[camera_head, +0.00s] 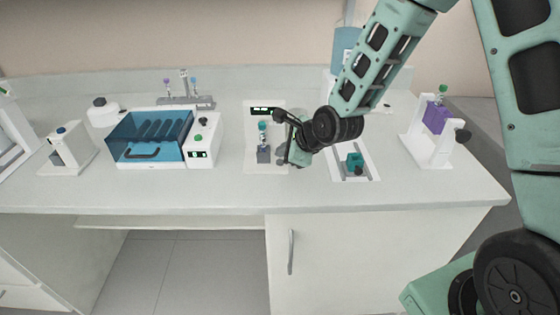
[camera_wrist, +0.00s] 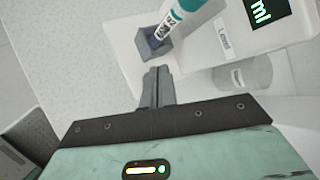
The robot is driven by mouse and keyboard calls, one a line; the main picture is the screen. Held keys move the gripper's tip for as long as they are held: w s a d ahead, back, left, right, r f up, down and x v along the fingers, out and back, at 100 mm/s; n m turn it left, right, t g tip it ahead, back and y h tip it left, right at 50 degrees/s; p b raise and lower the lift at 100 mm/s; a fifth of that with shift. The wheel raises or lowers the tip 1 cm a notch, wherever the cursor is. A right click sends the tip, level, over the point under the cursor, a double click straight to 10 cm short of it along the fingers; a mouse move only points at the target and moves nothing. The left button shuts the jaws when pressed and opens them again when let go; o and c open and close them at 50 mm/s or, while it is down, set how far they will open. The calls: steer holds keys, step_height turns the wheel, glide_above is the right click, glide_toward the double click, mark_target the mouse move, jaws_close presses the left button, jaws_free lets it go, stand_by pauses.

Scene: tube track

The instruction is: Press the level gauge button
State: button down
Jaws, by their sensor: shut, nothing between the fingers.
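The level gauge (camera_head: 252,160) is a white stand on the bench with a dark display (camera_head: 263,110) on top. In the wrist view the display (camera_wrist: 270,10) shows green "ml" above a small printed label (camera_wrist: 225,38). A pale round part (camera_wrist: 236,77), possibly the button, lies below the label. A teal-capped tube (camera_head: 262,134) stands in a grey holder (camera_head: 264,155) on the gauge. The tube (camera_wrist: 176,22) and holder (camera_wrist: 152,42) also show in the wrist view. My gripper (camera_wrist: 157,74) is shut and empty, its fingertips just below the holder in the picture.
A blue-lidded machine (camera_head: 150,137) with a white control box (camera_head: 203,145) stands left of the gauge. A white base with a teal block (camera_head: 354,160) is at right, and a white stand with a purple block (camera_head: 436,118) farther right. The front bench strip is clear.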

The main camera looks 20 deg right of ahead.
mark_target(283, 166)
steer(key=shift+f, duration=0.4)
steer(key=shift+f+b, duration=0.4)
steer(key=shift+f, duration=0.05)
stand_by(0.6)
steer(key=shift+r, duration=0.1)
steer(key=shift+r+p, duration=0.8)
step_height(283, 166, up, 5)
steer(key=p, duration=0.4)
stand_by(0.8)
